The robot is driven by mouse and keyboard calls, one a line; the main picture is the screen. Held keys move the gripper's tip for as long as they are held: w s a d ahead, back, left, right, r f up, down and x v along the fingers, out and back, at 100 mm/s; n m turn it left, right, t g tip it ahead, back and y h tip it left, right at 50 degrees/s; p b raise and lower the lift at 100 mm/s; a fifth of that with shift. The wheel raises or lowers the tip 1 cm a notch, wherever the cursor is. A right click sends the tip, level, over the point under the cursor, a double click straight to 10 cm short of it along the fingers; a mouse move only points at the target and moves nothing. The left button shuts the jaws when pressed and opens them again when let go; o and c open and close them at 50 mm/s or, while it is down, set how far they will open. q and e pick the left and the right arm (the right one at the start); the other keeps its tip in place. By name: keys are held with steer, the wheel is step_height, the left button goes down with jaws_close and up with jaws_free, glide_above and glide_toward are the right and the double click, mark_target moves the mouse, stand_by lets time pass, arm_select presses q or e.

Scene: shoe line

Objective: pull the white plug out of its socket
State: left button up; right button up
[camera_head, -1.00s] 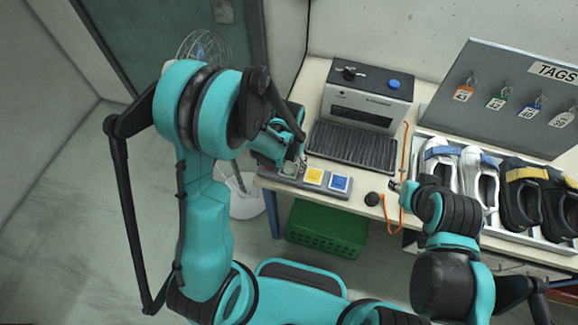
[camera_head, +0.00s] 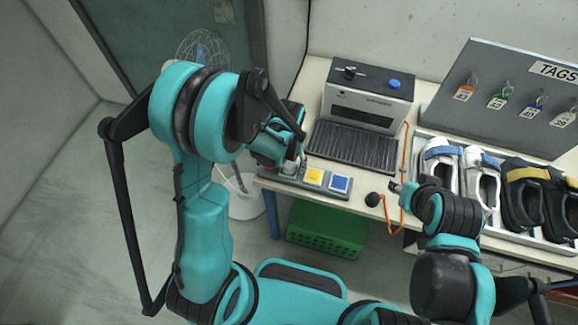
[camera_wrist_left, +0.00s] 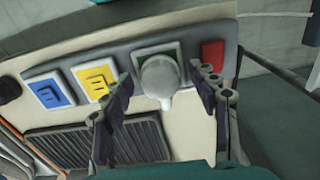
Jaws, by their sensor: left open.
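The white plug (camera_wrist_left: 160,78) has a rounded body and sits in a green-edged socket (camera_wrist_left: 143,52) on the grey socket strip. My left gripper (camera_wrist_left: 163,82) is open, with one finger on each side of the plug; I cannot tell whether either finger touches it. In the head view my left gripper (camera_head: 291,160) is over the left end of the strip (camera_head: 268,172), and the arm and gripper hide most of the plug. My right gripper (camera_head: 394,187) is small in the head view, by the orange cord; its jaws are too unclear to read.
On the strip are yellow (camera_head: 314,176) and blue (camera_head: 340,183) sockets and a red one (camera_wrist_left: 212,54). Behind stands a black-topped machine (camera_head: 367,95) with a dark roller bed (camera_head: 352,147). Shoes (camera_head: 480,175) fill a tray at right. A green crate (camera_head: 327,228) is below the table.

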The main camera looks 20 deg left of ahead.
arm_select(q)
jaws_close()
steer(key=shift+r, duration=0.15)
steer(key=shift+r+p, duration=1.9)
steer(key=shift+r, duration=1)
